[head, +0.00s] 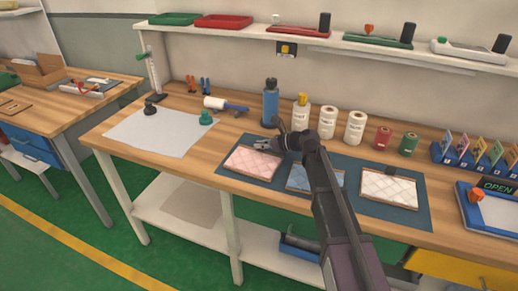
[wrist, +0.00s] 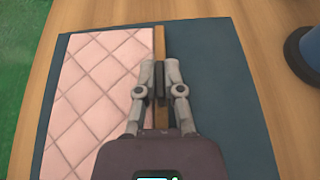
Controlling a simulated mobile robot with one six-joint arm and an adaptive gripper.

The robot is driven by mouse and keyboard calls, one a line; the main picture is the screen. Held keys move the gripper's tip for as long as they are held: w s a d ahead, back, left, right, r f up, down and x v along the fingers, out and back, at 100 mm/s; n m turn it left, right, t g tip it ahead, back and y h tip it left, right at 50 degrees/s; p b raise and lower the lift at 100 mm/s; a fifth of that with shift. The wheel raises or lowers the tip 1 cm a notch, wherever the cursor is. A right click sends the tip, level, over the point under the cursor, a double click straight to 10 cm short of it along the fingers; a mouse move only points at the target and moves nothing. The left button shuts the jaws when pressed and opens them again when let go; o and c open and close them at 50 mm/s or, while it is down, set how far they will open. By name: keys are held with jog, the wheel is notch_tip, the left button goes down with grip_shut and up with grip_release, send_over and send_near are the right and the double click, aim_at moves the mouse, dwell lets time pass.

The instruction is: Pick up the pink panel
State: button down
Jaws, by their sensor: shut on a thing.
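The pink panel (head: 252,162) has a quilted face and a brown edge. It lies on the dark blue mat (head: 228,183), left of the blue and white panels. In the wrist view the pink panel (wrist: 98,95) fills the left half, with its brown edge (wrist: 160,42) under my fingers. My gripper (wrist: 160,70) is shut on a dark tab at that edge. In the head view my gripper (head: 264,147) is at the panel's far edge. The panel looks flat on the mat; I cannot tell any lift.
A blue panel (head: 316,178), partly behind my arm, and a white panel (head: 390,188) share the mat. Bottles and rolls, including a blue bottle (head: 270,102), stand behind. A white sheet (head: 155,133) lies left. The shelf (head: 330,43) runs above the bench.

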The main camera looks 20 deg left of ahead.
jog(key=shift+r+p, duration=1.3)
jog(key=shift+r, duration=0.1)
jog(key=s+d, duration=0.3)
jog(key=s, duration=0.1)
jog(key=s+d+r+p, duration=0.1)
jog(key=s+d, duration=0.1)
jog(key=s, duration=0.3)
jog(key=s+d+r+p, duration=0.1)
jog(key=s+d, duration=0.2)
jog(key=s, duration=0.1)
jog(key=shift+s+d, duration=0.25)
jog(key=shift+d, duration=0.1)
